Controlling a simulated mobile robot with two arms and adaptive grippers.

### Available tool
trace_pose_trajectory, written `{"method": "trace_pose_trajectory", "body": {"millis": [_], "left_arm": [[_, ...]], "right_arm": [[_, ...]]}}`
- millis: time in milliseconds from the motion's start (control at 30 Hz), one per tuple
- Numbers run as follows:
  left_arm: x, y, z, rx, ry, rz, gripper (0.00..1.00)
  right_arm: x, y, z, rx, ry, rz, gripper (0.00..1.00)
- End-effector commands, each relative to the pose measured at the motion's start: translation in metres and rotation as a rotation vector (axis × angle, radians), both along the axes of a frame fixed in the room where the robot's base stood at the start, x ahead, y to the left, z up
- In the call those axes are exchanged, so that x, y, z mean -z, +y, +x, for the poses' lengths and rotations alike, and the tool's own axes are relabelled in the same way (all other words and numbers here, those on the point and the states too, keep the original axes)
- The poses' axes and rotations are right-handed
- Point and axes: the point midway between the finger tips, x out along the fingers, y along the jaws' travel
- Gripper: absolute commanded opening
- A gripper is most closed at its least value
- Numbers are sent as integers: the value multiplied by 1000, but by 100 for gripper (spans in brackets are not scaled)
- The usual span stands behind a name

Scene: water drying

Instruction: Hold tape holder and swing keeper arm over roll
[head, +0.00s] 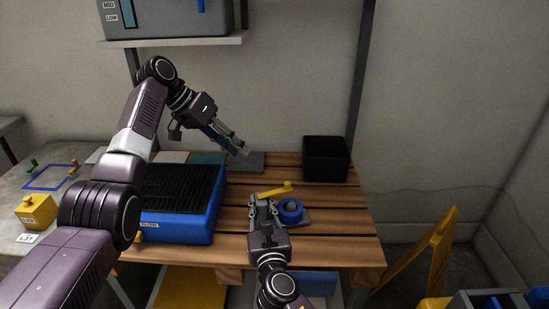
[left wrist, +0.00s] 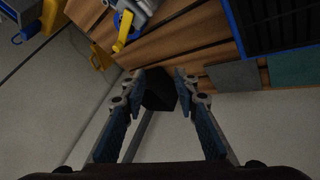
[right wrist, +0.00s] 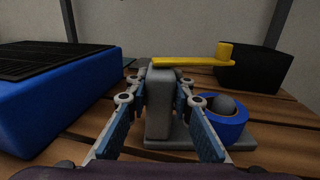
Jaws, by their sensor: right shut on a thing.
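The tape holder (right wrist: 160,100) is a grey upright block on a flat grey base, standing on the slatted table. My right gripper (head: 263,203) is shut on its block; the fingers also show in the right wrist view (right wrist: 158,92). The yellow keeper arm (head: 272,191) sits atop the block, pointing right, with its knobbed end at the roll's far side. The blue roll (head: 285,212) lies on the base right of the block, its top uncovered; it also shows in the left wrist view (left wrist: 118,22). My left gripper (head: 244,150) is open and empty, above and behind the holder.
A black bin (head: 326,160) stands at the table's back right. A blue tray with a black ribbed top (head: 187,229) is left of the holder. Grey and teal flat pads (head: 208,157) lie along the back edge. A yellow folding sign (head: 428,248) stands right of the table.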

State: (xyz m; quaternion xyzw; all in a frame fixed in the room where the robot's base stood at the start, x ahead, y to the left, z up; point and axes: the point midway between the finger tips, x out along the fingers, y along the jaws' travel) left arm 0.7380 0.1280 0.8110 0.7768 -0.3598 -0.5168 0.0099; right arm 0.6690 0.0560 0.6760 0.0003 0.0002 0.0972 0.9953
Motion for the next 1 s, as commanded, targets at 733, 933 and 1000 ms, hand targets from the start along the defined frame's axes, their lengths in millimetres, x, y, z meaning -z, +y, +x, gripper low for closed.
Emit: {"method": "trace_pose_trajectory", "body": {"millis": [733,933,1000], "left_arm": [[53,-12,-47,-79,-554,-24,30],[46,-36,-94,-47,-666,-71,30],[42,-43,-107,-37,-693,-87,30]], "right_arm": [[-1,0,0,0,-1,0,0],[-1,0,0,0,-1,0,0],[-1,0,0,0,-1,0,0]]}}
